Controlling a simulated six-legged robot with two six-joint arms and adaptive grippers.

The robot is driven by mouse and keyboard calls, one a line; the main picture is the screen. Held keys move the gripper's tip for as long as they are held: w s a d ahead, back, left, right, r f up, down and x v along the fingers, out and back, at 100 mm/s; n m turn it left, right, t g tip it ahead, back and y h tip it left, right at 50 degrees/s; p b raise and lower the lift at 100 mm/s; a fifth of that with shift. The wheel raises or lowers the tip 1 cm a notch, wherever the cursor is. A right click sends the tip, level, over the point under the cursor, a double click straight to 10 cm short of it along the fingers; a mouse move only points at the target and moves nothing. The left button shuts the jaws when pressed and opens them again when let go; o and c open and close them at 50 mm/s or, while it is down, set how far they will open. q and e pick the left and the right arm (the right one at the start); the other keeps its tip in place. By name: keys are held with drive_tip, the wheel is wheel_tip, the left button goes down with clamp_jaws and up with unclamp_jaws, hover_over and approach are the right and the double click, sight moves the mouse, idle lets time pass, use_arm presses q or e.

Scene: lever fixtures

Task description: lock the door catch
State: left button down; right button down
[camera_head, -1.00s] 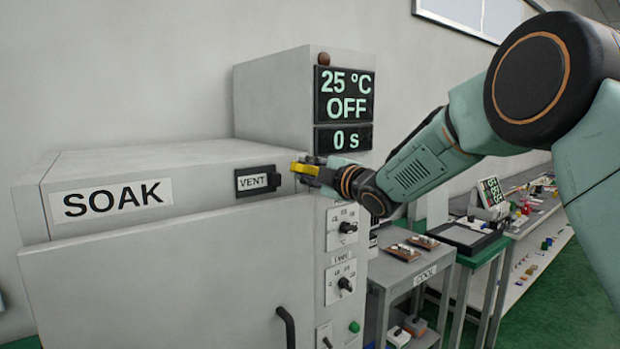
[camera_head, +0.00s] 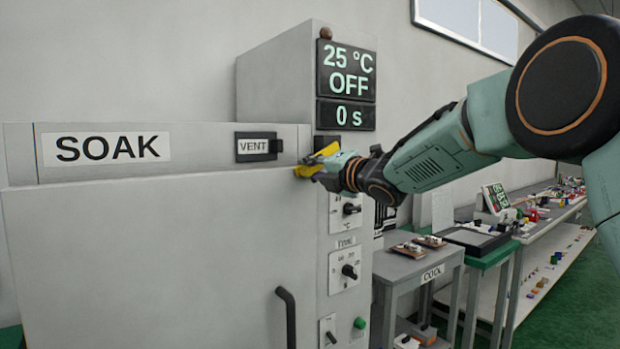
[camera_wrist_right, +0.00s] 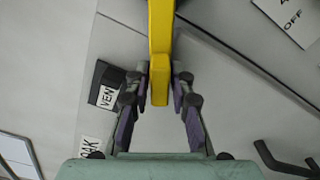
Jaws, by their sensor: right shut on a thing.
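The door catch is a yellow lever (camera_head: 304,171) at the upper right corner of the oven's front, right of the VENT slider. In the head view it slants, and my gripper hides part of it. My right gripper (camera_head: 326,168) is at the lever. My left gripper is not in view.
The VENT slider (camera_head: 257,147) is just left of the catch. Control knobs (camera_head: 350,271) sit below the gripper on the oven's right column, under the display (camera_head: 346,72). A grey COOL table (camera_head: 420,265) stands to the right.

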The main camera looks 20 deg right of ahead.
drive_tip(key=shift+w+d+f+n+b, duration=0.15)
drive_tip(key=shift+d+f+n+b, duration=0.3)
drive_tip(key=shift+n+b, duration=0.35)
drive_tip(key=shift+w+d+f+n+b, duration=0.1)
drive_tip(key=shift+d+f+n+b, duration=0.1)
drive_tip(key=shift+f+n+b, duration=0.5)
drive_tip(key=shift+r, duration=0.15)
drive_tip(key=c, duration=1.3)
unclamp_jaws()
drive_tip(key=v, duration=1.2)
